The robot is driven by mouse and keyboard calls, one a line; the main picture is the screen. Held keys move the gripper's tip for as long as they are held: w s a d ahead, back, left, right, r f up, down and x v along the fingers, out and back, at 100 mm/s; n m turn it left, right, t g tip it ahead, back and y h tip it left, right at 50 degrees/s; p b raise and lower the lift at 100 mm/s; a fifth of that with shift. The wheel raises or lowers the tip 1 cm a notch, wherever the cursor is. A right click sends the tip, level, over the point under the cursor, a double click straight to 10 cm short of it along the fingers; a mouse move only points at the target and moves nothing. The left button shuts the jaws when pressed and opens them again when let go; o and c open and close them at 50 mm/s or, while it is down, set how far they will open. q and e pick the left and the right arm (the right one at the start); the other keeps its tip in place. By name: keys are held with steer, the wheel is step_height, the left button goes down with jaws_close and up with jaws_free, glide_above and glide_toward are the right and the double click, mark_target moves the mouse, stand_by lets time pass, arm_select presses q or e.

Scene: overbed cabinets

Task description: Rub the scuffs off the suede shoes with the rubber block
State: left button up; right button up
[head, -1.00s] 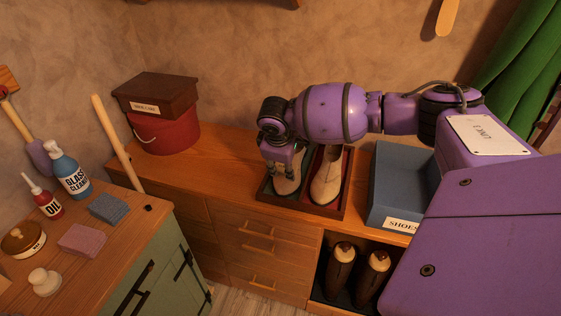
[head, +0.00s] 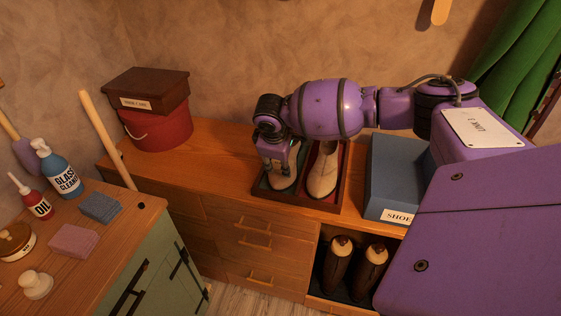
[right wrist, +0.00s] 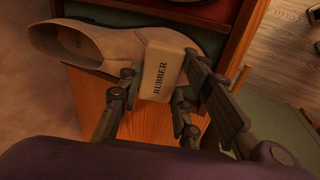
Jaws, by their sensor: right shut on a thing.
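Two pale beige suede shoes sit side by side in a low divided tray (head: 338,194) on the wooden cabinet. The left shoe (head: 284,182) lies in the green-lined compartment, the right shoe (head: 322,174) in the red-lined one. My right gripper (head: 279,165) is over the left shoe and hides part of it. In the right wrist view it is shut on a cream block marked RUBBER (right wrist: 163,70), which overlaps the side of a shoe (right wrist: 110,40); I cannot tell whether they touch. No scuffs can be made out. My left gripper is not in view.
A blue shoe box (head: 392,180) stands right of the tray. A red bucket with a brown box (head: 147,90) stands at the back left. Bottles, a purple sponge (head: 74,240) and a blue sponge (head: 100,207) are on the green cabinet. The top left of the tray is clear.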

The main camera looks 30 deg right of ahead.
mark_target(279, 182)
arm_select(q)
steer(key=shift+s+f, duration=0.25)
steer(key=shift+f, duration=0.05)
arm_select(e)
steer(key=shift+x, duration=0.8)
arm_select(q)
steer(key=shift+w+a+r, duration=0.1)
arm_select(e)
steer(key=shift+s, duration=0.1)
steer(key=shift+s+a+f+p, duration=0.15)
steer(key=shift+s+a+p, duration=0.25)
steer(key=shift+s+a, duration=0.3)
steer(key=shift+s+a+f+p, duration=0.45)
steer(key=shift+s+a+f, duration=0.15)
steer(key=shift+a, duration=0.25)
steer(key=shift+r, duration=0.1)
steer(key=shift+w+d+r, duration=0.25)
steer(key=shift+w+d, duration=0.15)
steer(key=shift+d, duration=0.1)
steer(key=shift+w+d+r, duration=0.3)
steer(key=shift+w+d, duration=0.1)
steer(key=shift+d, duration=0.15)
steer(key=shift+w+d+r, duration=0.3)
steer(key=shift+w+d, duration=0.2)
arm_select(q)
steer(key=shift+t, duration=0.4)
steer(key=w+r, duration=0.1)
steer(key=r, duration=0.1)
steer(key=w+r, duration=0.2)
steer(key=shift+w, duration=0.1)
